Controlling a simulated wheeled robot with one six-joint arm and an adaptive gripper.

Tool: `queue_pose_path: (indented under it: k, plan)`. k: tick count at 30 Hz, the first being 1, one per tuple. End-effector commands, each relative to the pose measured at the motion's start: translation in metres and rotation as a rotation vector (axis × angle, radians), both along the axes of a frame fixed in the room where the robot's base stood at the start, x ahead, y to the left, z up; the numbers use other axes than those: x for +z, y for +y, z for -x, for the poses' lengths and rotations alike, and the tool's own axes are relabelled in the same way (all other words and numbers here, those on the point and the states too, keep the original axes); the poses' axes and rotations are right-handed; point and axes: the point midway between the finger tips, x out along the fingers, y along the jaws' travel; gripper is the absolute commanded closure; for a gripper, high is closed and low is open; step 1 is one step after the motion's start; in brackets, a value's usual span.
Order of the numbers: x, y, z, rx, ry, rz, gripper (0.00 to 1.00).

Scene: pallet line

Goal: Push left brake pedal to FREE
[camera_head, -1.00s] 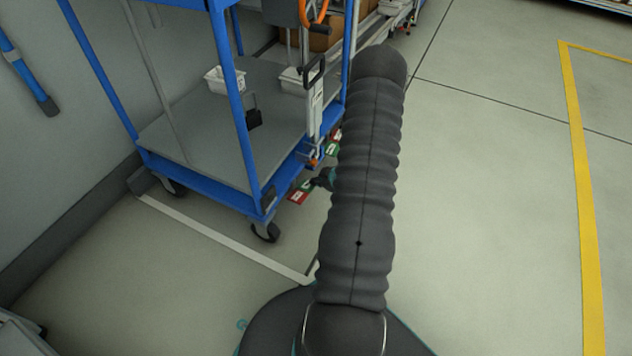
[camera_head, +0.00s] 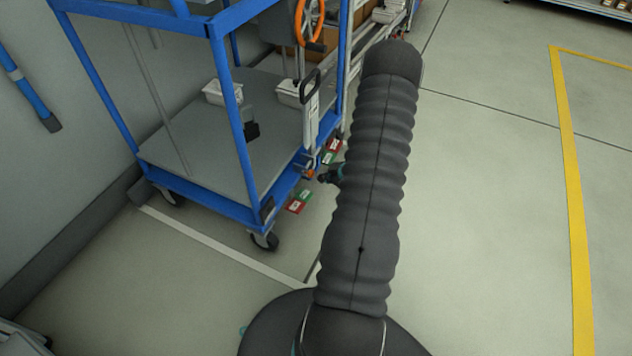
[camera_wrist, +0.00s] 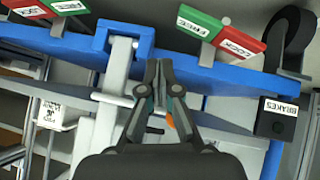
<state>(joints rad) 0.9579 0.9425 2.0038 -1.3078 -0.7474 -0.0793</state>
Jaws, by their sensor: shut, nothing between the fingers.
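The left brake pedal (camera_head: 299,201) is a small plate, half red and half green, low on the cart's near side by the front caster. In the wrist view, which is upside down, this pedal (camera_wrist: 218,28) is at the upper right, its green half marked FREE and its red half LOCK.
A second red-green pedal (camera_head: 331,151) is farther along the cart; it is cut off in the wrist view (camera_wrist: 45,8). A black box labelled BRAKES (camera_wrist: 279,118) is beside the left pedal. The blue cart frame (camera_head: 215,204) stands close. The floor (camera_head: 490,200) at right is clear.

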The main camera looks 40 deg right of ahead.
Motion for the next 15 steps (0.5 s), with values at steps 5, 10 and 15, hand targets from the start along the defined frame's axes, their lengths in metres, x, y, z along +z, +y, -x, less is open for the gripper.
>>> queue_pose_path:
  k: [5,10,15]
  plan:
    - [0.024,-0.015,0.019,-0.001,-0.001,0.002,1.0]
    - [0.035,-0.022,0.029,0.0,-0.001,0.0,1.0]
    - [0.038,-0.024,0.033,0.001,-0.001,0.0,1.0]
